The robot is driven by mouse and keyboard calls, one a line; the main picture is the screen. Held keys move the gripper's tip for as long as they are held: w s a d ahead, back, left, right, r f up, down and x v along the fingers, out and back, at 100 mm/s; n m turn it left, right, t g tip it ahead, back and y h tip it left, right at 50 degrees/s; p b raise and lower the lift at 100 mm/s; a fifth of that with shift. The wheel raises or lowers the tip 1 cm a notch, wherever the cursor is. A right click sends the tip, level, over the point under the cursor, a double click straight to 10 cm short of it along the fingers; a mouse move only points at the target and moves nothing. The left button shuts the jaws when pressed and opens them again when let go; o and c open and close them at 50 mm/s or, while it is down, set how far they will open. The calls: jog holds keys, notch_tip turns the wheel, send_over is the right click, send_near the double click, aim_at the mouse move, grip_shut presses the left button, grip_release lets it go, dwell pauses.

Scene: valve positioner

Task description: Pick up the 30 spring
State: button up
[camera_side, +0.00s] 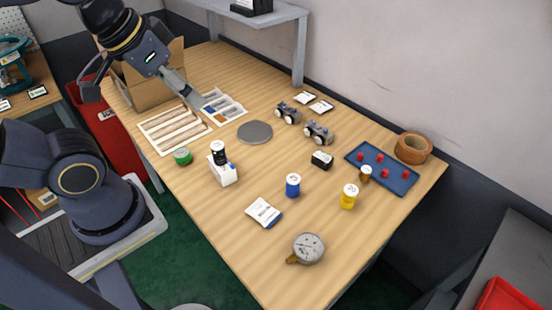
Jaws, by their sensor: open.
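Several small cylinders with pale labelled tops stand on the wooden table: a yellow one (349,197), a blue one (293,186) and a black one (218,153) on or against a small white box (223,174). The top markings are too small to read surely, so I cannot tell which is the 30 spring. My gripper (145,104) is open and empty at the table's far left end, in front of a cardboard box (155,90). It is well away from the yellow and blue cylinders.
A blue tray with red pieces (400,187), tape roll (413,148), gauge (309,249) and white packet (263,212) are also on the table.

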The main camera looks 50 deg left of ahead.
dwell(0.3)
jog(key=w+r+n, duration=0.3)
jog(key=w+r, duration=0.2)
jog(key=r, duration=0.1)
jog(key=g, duration=0.6)
send_over(352, 188)
notch_tip(352, 188, down, 22)
jog(key=shift+m, duration=0.4)
notch_tip(352, 188, down, 10)
jog(key=shift+s+r, duration=0.1)
notch_tip(352, 188, down, 6)
jog(key=shift+r, duration=0.15)
